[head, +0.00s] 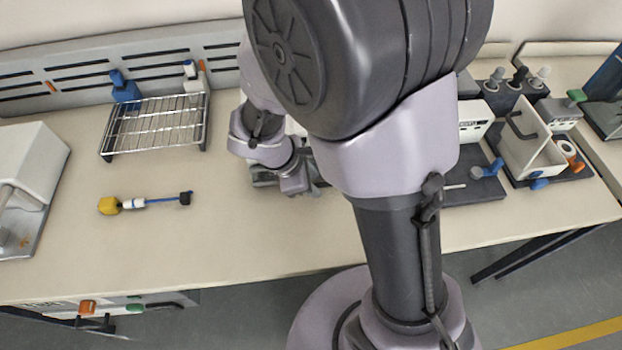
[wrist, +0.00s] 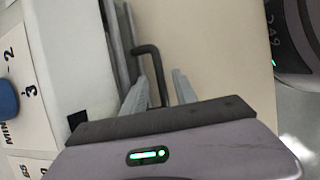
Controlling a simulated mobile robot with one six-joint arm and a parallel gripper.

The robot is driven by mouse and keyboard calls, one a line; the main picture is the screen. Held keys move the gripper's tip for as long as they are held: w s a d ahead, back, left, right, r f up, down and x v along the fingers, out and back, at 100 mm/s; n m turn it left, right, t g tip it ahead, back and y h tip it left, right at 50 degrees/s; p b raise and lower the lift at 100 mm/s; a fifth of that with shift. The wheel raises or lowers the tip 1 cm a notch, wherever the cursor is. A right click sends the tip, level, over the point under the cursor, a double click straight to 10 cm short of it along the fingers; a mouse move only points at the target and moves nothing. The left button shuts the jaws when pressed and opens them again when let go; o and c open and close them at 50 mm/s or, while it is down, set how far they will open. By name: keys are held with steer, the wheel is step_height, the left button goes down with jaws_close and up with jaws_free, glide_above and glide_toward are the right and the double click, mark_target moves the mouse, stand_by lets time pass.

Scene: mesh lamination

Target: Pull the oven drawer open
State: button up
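The oven is a white box (wrist: 85,50) with number markings, at the left of the wrist view. A dark bent handle (wrist: 150,52) stands out beside its grey metal front edge. My gripper (wrist: 158,80) has its two grey fingers apart, one on each side of the handle. I see gaps between the handle and the fingers, so they do not look closed on it. In the head view my gripper (head: 298,182) is low over the middle of the table, and my arm hides most of the oven. The drawer looks shut or nearly so, but I cannot tell exactly.
A wire rack (head: 155,128) and a yellow-and-blue tool (head: 143,202) lie on the table (head: 215,240) to the left. A white machine (head: 30,165) stands at the far left. An open white box (head: 530,150) stands at the right. The table front left of my arm is clear.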

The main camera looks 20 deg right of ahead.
steer(key=shift+c, duration=0.4)
jaws_close()
stand_by(0.9)
